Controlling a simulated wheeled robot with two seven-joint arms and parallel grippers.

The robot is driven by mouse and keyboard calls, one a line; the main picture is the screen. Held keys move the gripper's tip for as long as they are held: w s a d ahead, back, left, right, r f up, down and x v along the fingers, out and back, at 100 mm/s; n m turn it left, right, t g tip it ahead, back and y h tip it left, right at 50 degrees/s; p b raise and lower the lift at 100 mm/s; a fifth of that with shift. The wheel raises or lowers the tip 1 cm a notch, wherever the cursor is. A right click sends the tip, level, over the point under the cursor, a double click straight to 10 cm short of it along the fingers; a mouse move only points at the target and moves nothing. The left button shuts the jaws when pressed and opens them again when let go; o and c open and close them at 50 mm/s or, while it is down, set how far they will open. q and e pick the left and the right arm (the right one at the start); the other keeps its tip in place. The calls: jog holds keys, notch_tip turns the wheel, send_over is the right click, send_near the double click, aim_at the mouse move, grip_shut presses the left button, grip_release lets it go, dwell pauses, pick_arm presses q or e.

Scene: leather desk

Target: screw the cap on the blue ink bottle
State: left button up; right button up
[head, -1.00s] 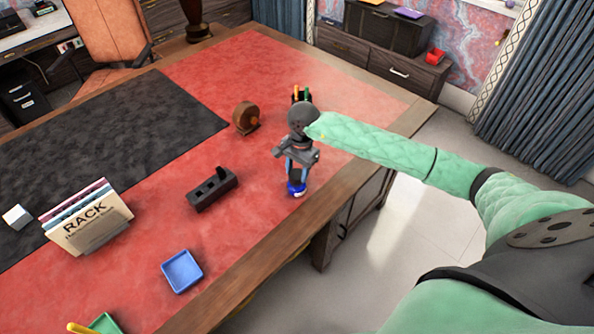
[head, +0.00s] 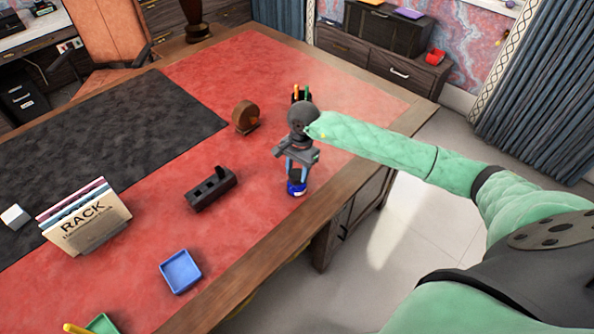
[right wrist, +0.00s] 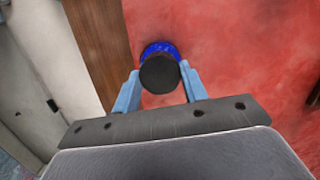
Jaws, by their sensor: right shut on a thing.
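The blue ink bottle (head: 297,188) stands upright on the red desk surface near the right edge. It also shows in the right wrist view (right wrist: 160,47), mostly hidden under the cap. The black cap (right wrist: 159,74) sits over the bottle's top; in the head view it is a dark band (head: 297,173) between the fingers. My right gripper (head: 297,172) points down and is shut on the cap, one blue finger on each side. Whether the cap is seated on the thread cannot be told. My left gripper is not in view.
A black block with slots (head: 211,190) lies left of the bottle. A brown round object (head: 245,117) and a pen holder (head: 301,96) stand farther back. A blue tray (head: 181,271) and a rack of folders (head: 88,218) are nearer. The desk edge is close on the right.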

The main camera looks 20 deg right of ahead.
jog(key=shift+f+b, duration=0.15)
jog(key=shift+b, duration=0.3)
dwell(0.7)
jog(key=o, duration=1)
jog(key=shift+r, duration=0.35)
jog(key=r+b, duration=0.1)
jog(key=r, duration=0.1)
jog(key=r+b, duration=0.1)
jog(key=r, duration=0.2)
jog(key=shift+w+d+r+b, duration=0.3)
jog(key=shift+d+r+b, duration=0.05)
jog(key=shift+d+b, duration=0.05)
jog(key=shift+d+r, duration=0.1)
jog(key=shift+r, duration=0.65)
